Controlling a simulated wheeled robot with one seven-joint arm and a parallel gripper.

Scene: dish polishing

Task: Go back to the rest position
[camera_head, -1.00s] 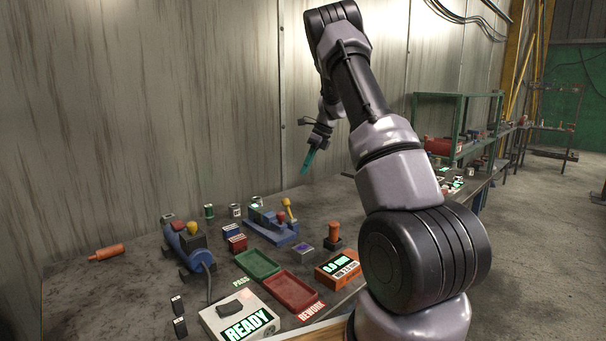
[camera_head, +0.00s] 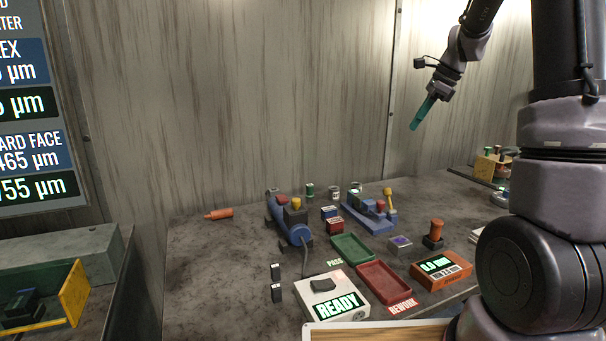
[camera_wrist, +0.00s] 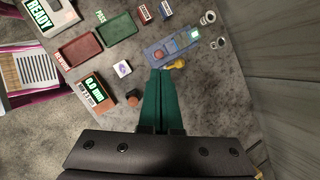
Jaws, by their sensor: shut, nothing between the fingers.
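My gripper (camera_head: 422,114) hangs raised above the back right of the workbench (camera_head: 210,277), near the wall, well clear of everything on the bench. Its teal fingers are shut together with nothing between them. In the wrist view the closed fingers (camera_wrist: 158,100) point down toward the bench. There a blue fixture (camera_wrist: 172,48) and a yellow-handled piece (camera_wrist: 176,64) lie beyond the fingertips. My arm rises on the right side of the head view.
The bench holds a green tray (camera_head: 352,248), a red tray (camera_head: 383,283), a READY box (camera_head: 337,298), an orange gauge (camera_head: 440,270) and a blue machine (camera_head: 294,234). An orange-handled tool (camera_head: 218,214) lies at the back left. The bench's front left is bare.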

